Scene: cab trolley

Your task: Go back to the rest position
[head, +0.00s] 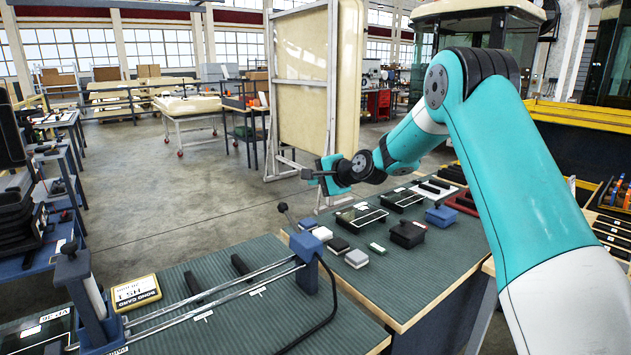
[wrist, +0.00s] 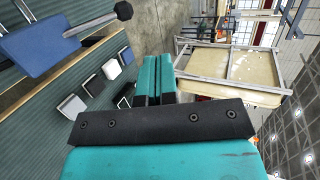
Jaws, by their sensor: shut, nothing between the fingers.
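My gripper (head: 312,174) is at the end of my teal and white arm, held above the far edge of the bench and pointing left in the head view. It is shut and empty. In the wrist view its two teal fingers (wrist: 154,80) lie side by side, with nothing held between them.
Below is a green-topped bench (head: 400,290) with small blocks, a black box (head: 407,233) and a blue block (head: 440,215). A nearer bench holds a rail fixture with an upright lever (head: 288,215) and a yellow card (head: 135,292). A cream panel on a frame (head: 318,80) stands behind my gripper.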

